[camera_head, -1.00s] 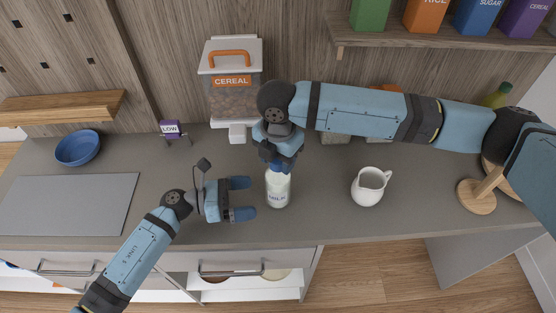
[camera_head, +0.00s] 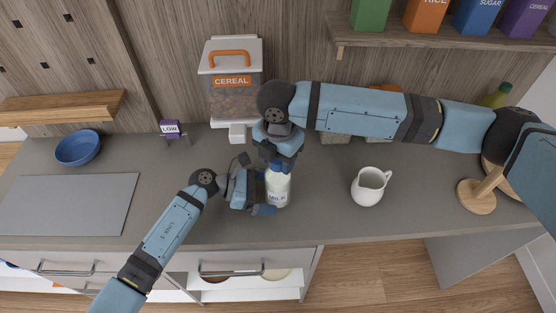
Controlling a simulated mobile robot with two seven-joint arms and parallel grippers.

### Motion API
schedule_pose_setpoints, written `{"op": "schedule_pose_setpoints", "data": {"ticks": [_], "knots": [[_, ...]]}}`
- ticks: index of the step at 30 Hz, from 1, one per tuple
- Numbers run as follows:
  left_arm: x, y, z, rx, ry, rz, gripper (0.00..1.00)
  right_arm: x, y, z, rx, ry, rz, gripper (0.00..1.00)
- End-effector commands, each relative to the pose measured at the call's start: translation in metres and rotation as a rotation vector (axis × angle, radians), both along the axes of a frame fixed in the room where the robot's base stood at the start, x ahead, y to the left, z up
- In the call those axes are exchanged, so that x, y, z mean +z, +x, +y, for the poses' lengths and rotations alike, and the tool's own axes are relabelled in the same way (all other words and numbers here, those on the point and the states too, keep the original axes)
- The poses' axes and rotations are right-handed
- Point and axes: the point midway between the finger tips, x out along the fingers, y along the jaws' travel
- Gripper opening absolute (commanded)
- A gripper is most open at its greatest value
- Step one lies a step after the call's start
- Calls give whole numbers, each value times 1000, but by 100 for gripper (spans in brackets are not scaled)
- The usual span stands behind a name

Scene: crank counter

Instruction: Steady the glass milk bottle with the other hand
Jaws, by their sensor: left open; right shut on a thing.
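The glass milk bottle (camera_head: 278,190) stands upright on the grey counter, with white contents and a "MILK" label. My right gripper (camera_head: 279,166) comes down from above and is shut on the bottle's blue cap at the top. My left gripper (camera_head: 266,192) is open at the left side of the bottle. One of its fingers shows in front of the bottle's lower left side; the other is mostly hidden behind the bottle and the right gripper. I cannot tell whether its fingers touch the glass.
A white jug (camera_head: 369,187) stands right of the bottle. A cereal dispenser (camera_head: 232,85) stands behind. A blue bowl (camera_head: 78,147) and a grey mat (camera_head: 68,205) are at the left. A wooden stand (camera_head: 477,197) is at the right. The counter's front edge is close to the bottle.

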Motion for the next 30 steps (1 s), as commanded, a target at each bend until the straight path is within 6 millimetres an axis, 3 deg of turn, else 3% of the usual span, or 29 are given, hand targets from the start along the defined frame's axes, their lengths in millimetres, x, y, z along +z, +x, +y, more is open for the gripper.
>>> {"op": "schedule_pose_setpoints", "data": {"ticks": [6, 16, 21, 30], "knots": [[-4, 0, -14, 0, -1, 0, 97, 0, 0, 0, 0, 1, -1, 34], [-5, 0, -16, 0, -1, 0, 97, 0, 0, 0, 0, 1, -1, 34], [-5, 0, -16, 0, -1, 0, 60, 0, 0, 0, 0, 1, -1, 34], [-5, 0, -16, 0, -1, 0, 60, 0, 0, 0, 0, 1, -1, 34]]}}
